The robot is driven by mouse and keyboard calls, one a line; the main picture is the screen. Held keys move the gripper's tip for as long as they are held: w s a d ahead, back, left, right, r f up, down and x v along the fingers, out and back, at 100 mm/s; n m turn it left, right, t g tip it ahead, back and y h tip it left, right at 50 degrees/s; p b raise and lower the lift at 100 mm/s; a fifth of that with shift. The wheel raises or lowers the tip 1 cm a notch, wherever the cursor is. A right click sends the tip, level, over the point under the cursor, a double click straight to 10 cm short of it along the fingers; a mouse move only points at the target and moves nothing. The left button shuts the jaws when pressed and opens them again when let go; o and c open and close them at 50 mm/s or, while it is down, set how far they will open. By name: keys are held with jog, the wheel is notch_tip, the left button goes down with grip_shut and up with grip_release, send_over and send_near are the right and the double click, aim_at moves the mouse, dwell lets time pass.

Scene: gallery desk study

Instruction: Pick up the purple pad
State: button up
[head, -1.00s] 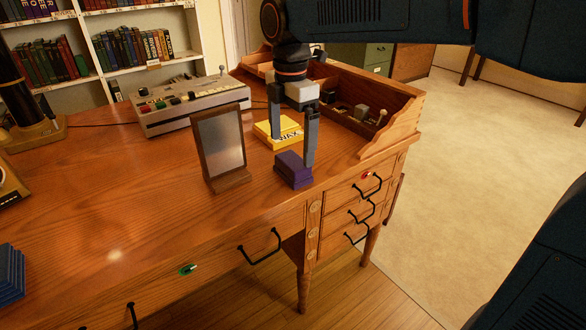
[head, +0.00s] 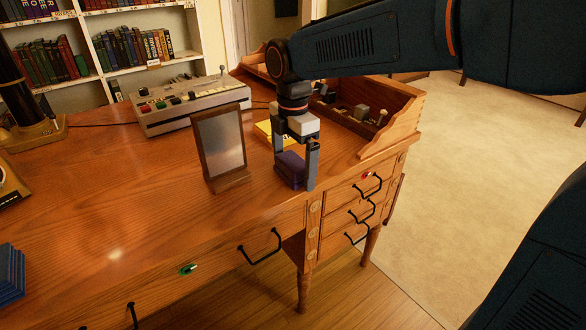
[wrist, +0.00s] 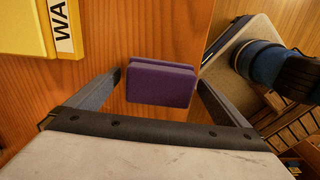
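The purple pad (head: 289,170) lies on the wooden desk near its front right corner, just right of the framed stand. My gripper (head: 296,166) is lowered over it with its fingers apart. In the wrist view the purple pad (wrist: 161,83) sits between the two open fingers of my gripper (wrist: 160,90). A gap of desk shows on the pad's left side; the right finger is close to its right edge, and I see no grip on it.
A yellow box (head: 264,133) lies behind the pad, partly hidden by my gripper. A framed stand (head: 220,148) stands close on the left. A grey console (head: 190,103) is further back. A raised organiser (head: 385,125) borders the right. Open desk lies at the left.

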aim_at(293, 160)
jog(key=c, duration=1)
jog(key=shift+c, duration=0.2)
notch_tip(293, 160, up, 10)
jog(key=shift+r, duration=0.1)
jog(key=shift+o, duration=0.7)
